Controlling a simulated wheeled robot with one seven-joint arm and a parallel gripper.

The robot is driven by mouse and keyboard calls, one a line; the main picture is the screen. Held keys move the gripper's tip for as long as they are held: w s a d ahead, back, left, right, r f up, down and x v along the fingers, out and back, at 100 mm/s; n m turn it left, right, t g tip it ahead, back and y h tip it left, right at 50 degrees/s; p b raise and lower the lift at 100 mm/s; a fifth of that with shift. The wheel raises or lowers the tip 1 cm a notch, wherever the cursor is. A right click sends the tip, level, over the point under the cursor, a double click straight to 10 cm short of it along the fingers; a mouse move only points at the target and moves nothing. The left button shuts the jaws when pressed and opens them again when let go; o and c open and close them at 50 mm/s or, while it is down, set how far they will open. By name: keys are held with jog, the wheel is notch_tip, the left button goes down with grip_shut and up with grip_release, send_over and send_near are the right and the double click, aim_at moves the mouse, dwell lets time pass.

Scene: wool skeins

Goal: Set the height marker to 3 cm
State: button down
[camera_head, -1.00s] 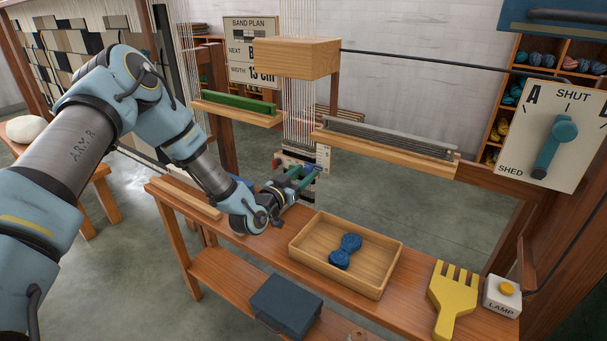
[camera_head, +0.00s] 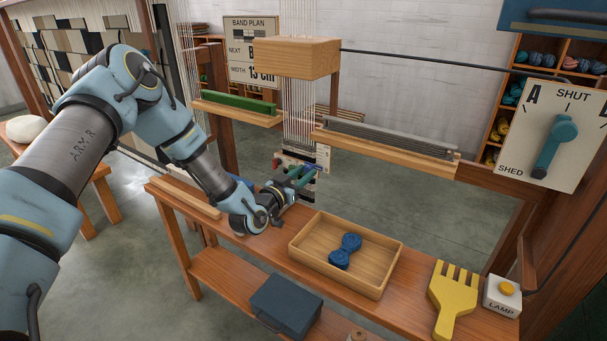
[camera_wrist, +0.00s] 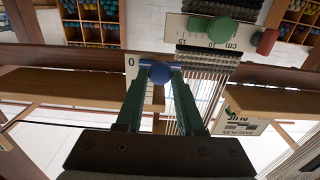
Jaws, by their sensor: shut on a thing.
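In the wrist view a blue knob (camera_wrist: 160,72) sits between the tips of my gripper (camera_wrist: 158,74), whose green fingers are shut on it. The knob is in front of a small white scale plate (camera_wrist: 132,66) with a 0 at one end; its other marks are hidden by the knob and fingers, so I cannot read its setting. In the head view my gripper (camera_head: 306,173) is at the hanging warp, and the white plate (camera_head: 324,157) shows just beyond its tips.
A second scale (camera_wrist: 175,28), marked in cm, carries a green knob (camera_wrist: 222,30) and a red knob (camera_wrist: 266,41) close by. A wooden tray (camera_head: 295,246) with a blue skein (camera_head: 345,250), a yellow comb (camera_head: 452,298) and a lamp button (camera_head: 507,289) are on the bench.

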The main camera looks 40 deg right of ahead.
dwell(0.5)
jog(key=shift+r, duration=1.55)
jog(key=c, duration=0.6)
grip_release()
jog(key=shift+o, duration=0.2)
jog(key=b+v, duration=0.2)
jog(key=v, duration=0.8)
jog(key=shift+a, duration=0.4)
